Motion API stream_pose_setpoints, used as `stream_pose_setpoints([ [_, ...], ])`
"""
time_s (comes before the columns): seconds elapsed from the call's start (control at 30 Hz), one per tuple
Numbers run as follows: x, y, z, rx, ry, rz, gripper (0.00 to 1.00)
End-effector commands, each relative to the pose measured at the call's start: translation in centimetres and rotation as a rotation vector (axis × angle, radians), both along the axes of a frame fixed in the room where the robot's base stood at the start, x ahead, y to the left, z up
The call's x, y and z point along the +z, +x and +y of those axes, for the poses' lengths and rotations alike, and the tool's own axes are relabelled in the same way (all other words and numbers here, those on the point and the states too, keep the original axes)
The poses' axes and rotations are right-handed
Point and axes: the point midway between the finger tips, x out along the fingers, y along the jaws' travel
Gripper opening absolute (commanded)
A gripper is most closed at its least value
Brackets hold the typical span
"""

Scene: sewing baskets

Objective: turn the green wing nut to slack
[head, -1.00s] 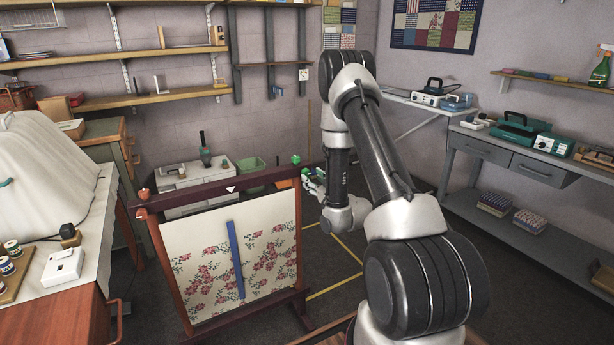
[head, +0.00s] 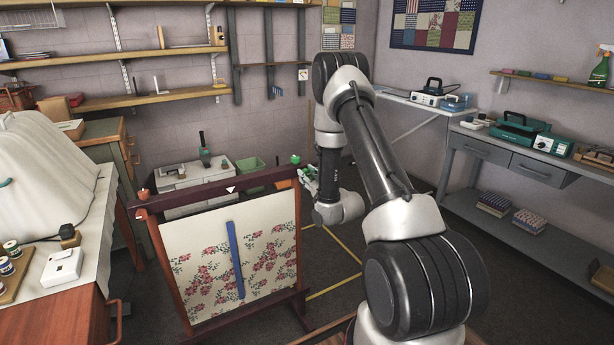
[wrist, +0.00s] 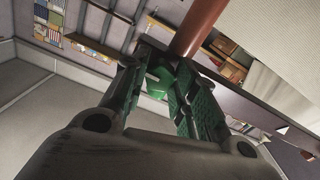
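The green wing nut (head: 295,159) sits at the right end of the dark top bar (head: 262,180) of a wooden frame. It also shows in the wrist view (wrist: 158,82), between and beyond my fingers. My gripper (head: 306,176) is just right of and below the nut in the head view. In the wrist view my gripper (wrist: 158,70) is open, with one finger on each side of the nut. I cannot tell whether a finger touches it. A white triangle mark (head: 231,190) is on the top bar.
Floral cloth (head: 198,262) with a blue strip (head: 235,259) hangs in the frame. Floor right of the frame is clear.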

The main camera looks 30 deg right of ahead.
Motion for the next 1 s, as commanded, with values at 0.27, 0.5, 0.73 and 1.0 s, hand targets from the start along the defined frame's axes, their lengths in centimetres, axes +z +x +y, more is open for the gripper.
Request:
stream_pose_setpoints([
  [0.27, 0.01, -0.01, 0.0, 0.0, -0.236, -0.008, 0.11],
  [0.5, 0.01, -0.01, -0.01, 0.0, -0.302, -0.01, 0.11],
  [0.73, 0.01, -0.01, -0.01, 0.0, -0.415, -0.014, 0.11],
  [1.0, 0.01, -0.02, -0.02, 0.0, -0.604, -0.021, 0.11],
])
